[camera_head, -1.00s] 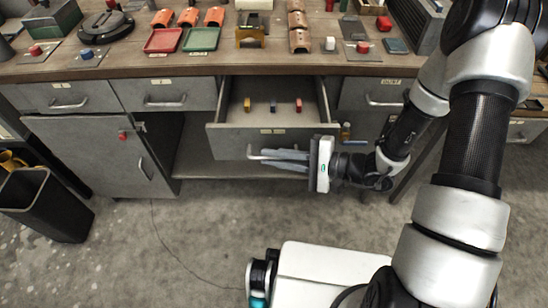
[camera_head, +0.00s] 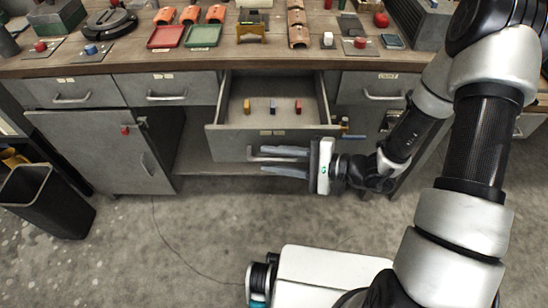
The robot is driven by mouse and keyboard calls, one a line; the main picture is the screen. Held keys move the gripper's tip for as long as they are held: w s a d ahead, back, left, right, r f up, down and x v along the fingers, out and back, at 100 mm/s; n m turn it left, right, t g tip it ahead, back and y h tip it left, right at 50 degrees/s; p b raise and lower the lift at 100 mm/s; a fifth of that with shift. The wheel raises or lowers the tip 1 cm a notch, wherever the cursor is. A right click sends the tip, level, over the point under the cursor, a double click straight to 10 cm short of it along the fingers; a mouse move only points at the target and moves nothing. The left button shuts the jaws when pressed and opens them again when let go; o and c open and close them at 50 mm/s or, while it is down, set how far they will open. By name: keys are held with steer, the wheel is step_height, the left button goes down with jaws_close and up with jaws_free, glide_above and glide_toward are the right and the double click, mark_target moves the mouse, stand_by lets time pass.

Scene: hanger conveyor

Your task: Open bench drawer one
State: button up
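A grey bench drawer (camera_head: 225,142) in the middle of the bench stands pulled out. Its front label is too small to read, so I cannot tell its number. Three small blocks, yellow, blue and red, are inside. My gripper (camera_head: 262,161) is in front of the drawer's face, pointing left. Its two grey fingers are spread apart, one above and one below the drawer's bar handle (camera_head: 268,159). The handle is partly hidden by the fingers, and I cannot tell whether they touch it.
Shut drawers stand at the left (camera_head: 70,94), centre left (camera_head: 164,92) and right (camera_head: 380,90). A cabinet door (camera_head: 100,150) stands below left. A black bin (camera_head: 45,205) is on the floor. The bench top (camera_head: 120,66) holds trays and parts.

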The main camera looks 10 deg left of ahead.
steer(key=shift+d, duration=0.1)
stand_by(0.3)
steer(key=p+v, duration=0.2)
steer(key=v, duration=1.5)
steer(key=shift+d, duration=0.1)
steer(key=s+d+r+n+g+h, duration=0.1)
steer(key=s+r+n+h, duration=0.25)
steer(key=r+h, duration=0.3)
steer(key=s+d+r+n+g+h, duration=0.1)
steer(key=s+r+n+h, duration=0.2)
steer(key=s+r+h, duration=0.35)
steer(key=w+d+r+t+h+p, duration=0.1)
steer(key=r+t+p, duration=0.1)
steer(key=r+p, duration=0.8)
steer(key=w+d+r+n+t+h+p, duration=0.1)
steer(key=r+p, duration=0.9)
steer(key=r, duration=1)
steer(key=shift+d+t, duration=0.75)
steer(key=shift+t, duration=0.45)
